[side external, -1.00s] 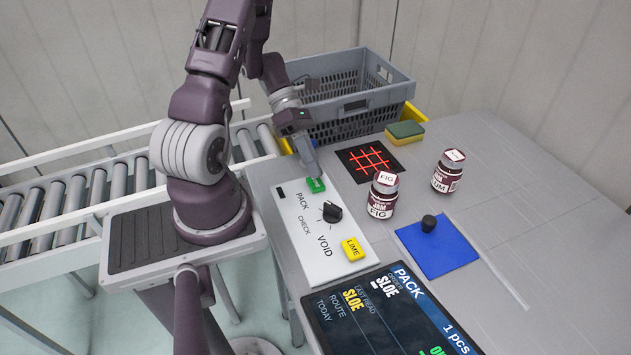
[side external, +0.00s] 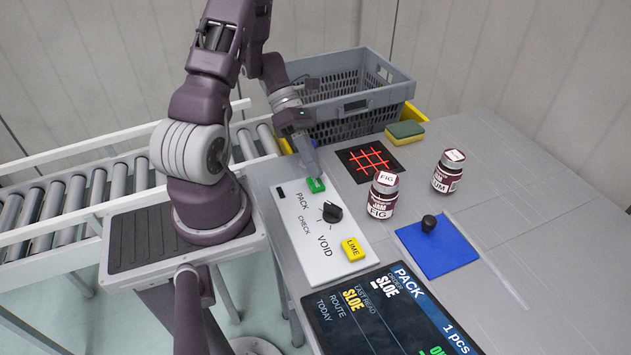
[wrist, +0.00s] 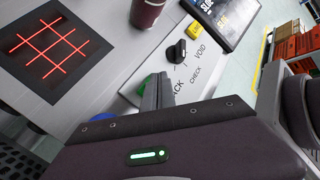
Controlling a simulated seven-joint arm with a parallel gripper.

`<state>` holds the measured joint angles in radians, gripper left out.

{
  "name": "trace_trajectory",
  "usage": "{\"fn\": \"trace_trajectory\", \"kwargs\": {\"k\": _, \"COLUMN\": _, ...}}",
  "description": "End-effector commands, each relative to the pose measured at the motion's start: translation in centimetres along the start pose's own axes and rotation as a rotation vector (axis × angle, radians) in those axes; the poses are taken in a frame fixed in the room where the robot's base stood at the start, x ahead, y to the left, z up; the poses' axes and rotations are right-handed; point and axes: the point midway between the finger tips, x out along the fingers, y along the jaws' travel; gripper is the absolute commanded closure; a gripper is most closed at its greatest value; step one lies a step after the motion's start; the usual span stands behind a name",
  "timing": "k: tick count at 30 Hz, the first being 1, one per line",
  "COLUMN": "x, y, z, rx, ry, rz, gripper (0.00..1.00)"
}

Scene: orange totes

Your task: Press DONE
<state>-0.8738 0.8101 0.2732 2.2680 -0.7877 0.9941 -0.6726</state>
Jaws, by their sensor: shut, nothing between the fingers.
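A green button (side external: 316,186) sits at the far end of the white control panel (side external: 312,258), near the word PACK. Its small lettering is too small to read. My gripper (side external: 316,176) is shut and empty, pointing down with its fingertips right at the green button. I cannot tell whether they touch it. In the wrist view, the shut fingers (wrist: 160,92) partly hide the green button (wrist: 144,88).
A dark screen (side external: 385,318) reading PACK and SLOE stands at the front. Two jam jars, FIG (side external: 382,196) and another (side external: 447,172), stand to the right near a blue pad (side external: 455,252). A grey crate (side external: 370,112) and a sponge (side external: 405,132) are behind.

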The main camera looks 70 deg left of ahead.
Motion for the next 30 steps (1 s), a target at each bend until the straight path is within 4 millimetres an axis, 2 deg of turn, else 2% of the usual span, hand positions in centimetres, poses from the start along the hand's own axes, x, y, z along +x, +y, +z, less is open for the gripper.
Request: {"fn": "trace_trajectory", "kwargs": {"k": 30, "x": 0.51, "y": 0.32, "z": -0.35, "rx": 0.001, "ry": 0.0, "rz": -0.001, "gripper": 1.0}}
